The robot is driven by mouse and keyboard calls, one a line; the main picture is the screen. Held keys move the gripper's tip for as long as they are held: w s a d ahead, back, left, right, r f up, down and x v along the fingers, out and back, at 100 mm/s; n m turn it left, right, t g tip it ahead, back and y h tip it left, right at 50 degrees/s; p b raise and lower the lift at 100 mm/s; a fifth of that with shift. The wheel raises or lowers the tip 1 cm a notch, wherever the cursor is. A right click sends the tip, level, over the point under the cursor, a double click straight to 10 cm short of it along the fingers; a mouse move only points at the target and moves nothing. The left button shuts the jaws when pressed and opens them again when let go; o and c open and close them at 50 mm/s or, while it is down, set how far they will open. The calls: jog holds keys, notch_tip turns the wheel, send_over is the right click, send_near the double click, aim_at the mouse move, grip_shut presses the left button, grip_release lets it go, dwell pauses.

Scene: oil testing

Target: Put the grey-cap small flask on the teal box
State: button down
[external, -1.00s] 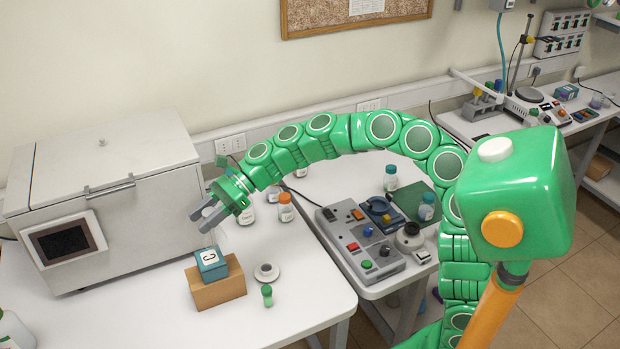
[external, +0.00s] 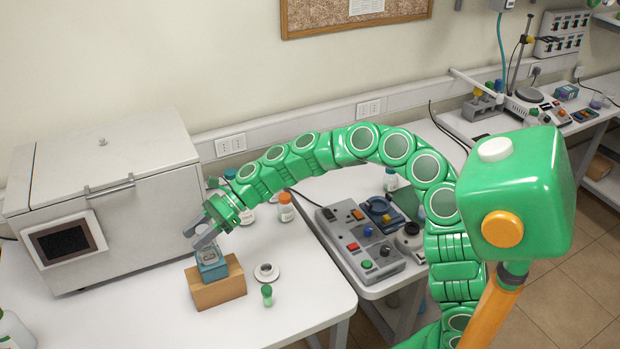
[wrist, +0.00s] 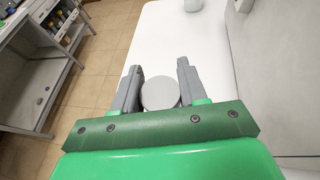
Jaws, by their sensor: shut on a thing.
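The teal box (external: 213,273) sits on a brown block on the white table, in front of the grey metal cabinet. My gripper (external: 197,241) is directly above the box, fingers pointing down and left. In the wrist view my gripper (wrist: 159,80) has the round grey cap of the small flask (wrist: 160,94) between its two fingers, shut on it. In the external view the flask (external: 208,256) shows as a small pale shape under the fingers, at the box's top. Whether it touches the box is hard to tell.
The brown block (external: 218,292) supports the box. An orange-capped bottle (external: 286,208) stands behind. The cabinet (external: 110,200) is close on the left. The table's front right is clear.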

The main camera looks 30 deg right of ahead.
jog(key=shift+f, duration=0.1)
jog(key=c, duration=0.6)
grip_release()
jog(key=v, duration=1.2)
jog(key=shift+r, duration=0.25)
